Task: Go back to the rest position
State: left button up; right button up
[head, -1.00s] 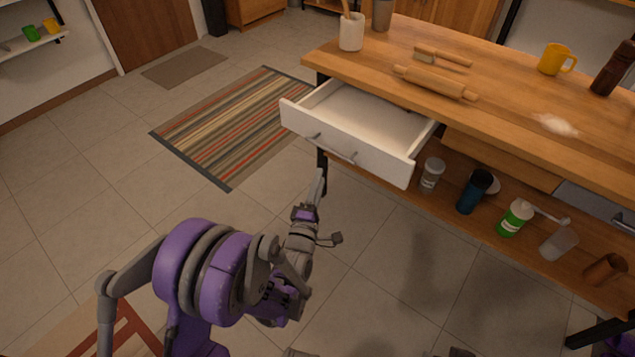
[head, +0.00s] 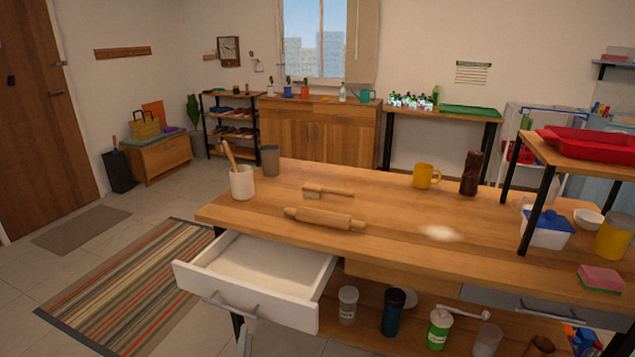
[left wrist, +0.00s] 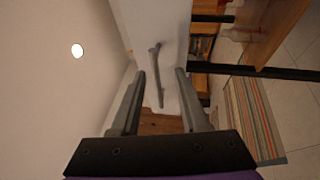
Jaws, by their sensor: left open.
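The white drawer (head: 265,307) stands pulled out at the left end of the wooden workbench (head: 385,222), and its inside looks empty. In the left wrist view, my left gripper (left wrist: 160,72) is open with nothing between its fingers. A white panel with a grey handle (left wrist: 155,75), apparently the drawer front, shows beyond the fingers. In the head view only a small grey piece, apparently of my left arm, shows low under the drawer. My right gripper is in no view.
A utensil crock (head: 242,184), rolling pin (head: 323,219), brush (head: 330,191), yellow mug (head: 425,176) and pepper mill (head: 470,174) stand or lie on the bench. A striped rug (head: 135,285) lies on open floor at left.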

pick_arm(q)
jog(key=s+r+m+g+h+p, duration=0.1)
jog(key=s+r+m+g+p, duration=0.3)
jog(key=s+r+m+p, duration=0.25)
jog(key=s+r+m+g+h+p, duration=0.1)
jog(key=s+r+m+g+p, duration=0.3)
jog(key=r+p, duration=0.5)
jog(key=s+r+m+g+p, duration=0.3)
jog(key=s+r+m+p, duration=0.1)
jog(key=s, duration=0.6)
jog(key=s+r+m+g+y+p, duration=0.1)
jog(key=s+r+m+g+p, duration=0.2)
jog(key=s, duration=0.8)
notch_tip(320, 180, up, 2)
jog(key=m+p, duration=0.2)
jog(key=p, duration=0.1)
jog(key=shift+s+a+g, duration=0.15)
jog(key=shift+a+g, duration=0.15)
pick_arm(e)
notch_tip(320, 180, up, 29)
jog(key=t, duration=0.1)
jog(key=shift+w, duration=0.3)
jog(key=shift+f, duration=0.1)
